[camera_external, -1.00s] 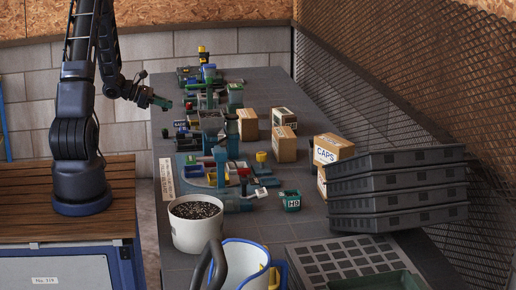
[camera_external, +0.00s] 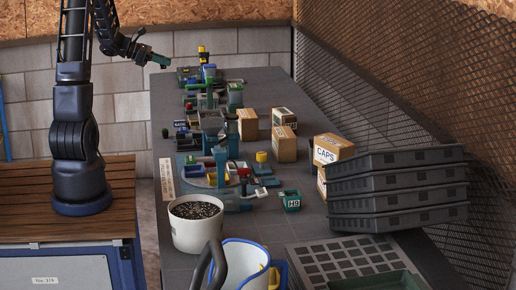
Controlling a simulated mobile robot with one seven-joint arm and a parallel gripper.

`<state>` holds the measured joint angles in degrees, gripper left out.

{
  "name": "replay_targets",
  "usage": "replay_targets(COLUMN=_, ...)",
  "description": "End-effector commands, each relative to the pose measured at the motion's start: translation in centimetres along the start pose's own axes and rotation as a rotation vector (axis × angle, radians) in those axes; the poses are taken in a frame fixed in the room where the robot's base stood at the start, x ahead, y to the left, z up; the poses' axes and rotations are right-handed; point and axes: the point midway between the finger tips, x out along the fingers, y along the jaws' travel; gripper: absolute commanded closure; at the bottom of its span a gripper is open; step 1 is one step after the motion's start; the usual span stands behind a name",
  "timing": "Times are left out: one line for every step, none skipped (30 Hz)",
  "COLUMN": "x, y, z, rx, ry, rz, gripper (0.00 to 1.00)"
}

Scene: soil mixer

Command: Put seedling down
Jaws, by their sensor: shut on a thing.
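My gripper (camera_external: 160,61) is at the upper left, raised above the far left edge of the long grey table (camera_external: 262,82). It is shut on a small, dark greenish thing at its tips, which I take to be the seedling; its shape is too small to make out. The held thing is in the air, apart from the table. A small dark green thing (camera_external: 165,132) stands on the table's left edge below.
Several small machines, such as the one with a blue top (camera_external: 208,72), line the table. A wire mesh wall (camera_external: 400,70) bounds the right.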

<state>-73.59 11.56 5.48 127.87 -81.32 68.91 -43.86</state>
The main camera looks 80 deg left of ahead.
Motion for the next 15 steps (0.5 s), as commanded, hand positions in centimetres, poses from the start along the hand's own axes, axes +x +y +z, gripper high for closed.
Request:
replay_targets(x=-0.4, y=0.0, z=1.1, rx=0.005, ry=-0.001, rz=0.0, gripper=0.97)
replay_targets(x=-0.6, y=-0.1, z=1.7, rx=0.004, ry=-0.001, rz=0.0, gripper=0.97)
replay_targets(x=-0.9, y=0.0, z=2.4, rx=0.005, ry=0.0, rz=0.0, gripper=0.97)
replay_targets(x=-1.2, y=0.0, z=2.9, rx=0.004, ry=0.0, rz=0.001, gripper=0.97)
replay_targets(x=-1.4, y=0.0, z=3.4, rx=0.005, ry=0.0, rz=0.001, gripper=0.97)
replay_targets(x=-1.7, y=0.0, z=4.2, rx=0.004, ry=-0.001, rz=0.001, gripper=0.97)
replay_targets(x=-1.0, y=-0.2, z=4.3, rx=0.005, ry=0.001, rz=-0.01, gripper=0.97)
replay_targets(x=-0.4, y=-0.3, z=4.3, rx=0.007, ry=0.002, rz=-0.019, gripper=0.97)
replay_targets(x=0.3, y=-0.5, z=4.6, rx=0.011, ry=0.003, rz=-0.03, gripper=0.97)
replay_targets(x=0.8, y=-0.6, z=4.8, rx=0.015, ry=0.004, rz=-0.039, gripper=0.97)
replay_targets(x=1.4, y=-0.8, z=5.0, rx=0.019, ry=0.005, rz=-0.046, gripper=0.97)
replay_targets(x=2.1, y=-1.0, z=5.3, rx=0.024, ry=0.006, rz=-0.058, gripper=0.97)
replay_targets(x=2.7, y=-1.2, z=5.5, rx=0.029, ry=0.007, rz=-0.067, gripper=0.97)
replay_targets(x=3.3, y=-1.4, z=5.8, rx=0.033, ry=0.007, rz=-0.076, gripper=0.97)
replay_targets(x=4.2, y=-1.6, z=6.2, rx=0.04, ry=0.009, rz=-0.09, gripper=0.97)
